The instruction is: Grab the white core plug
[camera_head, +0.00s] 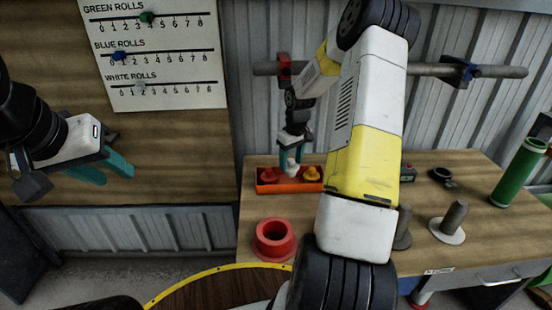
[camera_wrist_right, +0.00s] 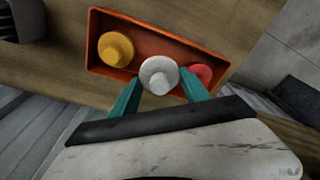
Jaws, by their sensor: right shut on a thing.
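The white core plug (camera_head: 292,169) is between the teal fingers of my right gripper (camera_head: 291,158), over the middle of the orange tray (camera_head: 289,187). In the right wrist view the white plug (camera_wrist_right: 158,74) sits between the fingertips, and my right gripper (camera_wrist_right: 158,92) is shut on it. I cannot tell whether the plug still touches the tray floor. A yellow plug (camera_wrist_right: 115,48) and a red plug (camera_wrist_right: 202,74) lie in the tray on either side. My left gripper (camera_head: 108,174) is open and empty at the far left, away from the tray.
A red flanged ring (camera_head: 274,240) stands on the bench in front of the tray. Grey spindles on discs (camera_head: 452,222) and a green roll (camera_head: 518,172) are to the right. A rail (camera_head: 420,70) runs along the back wall. A rolls chart (camera_head: 150,50) hangs at upper left.

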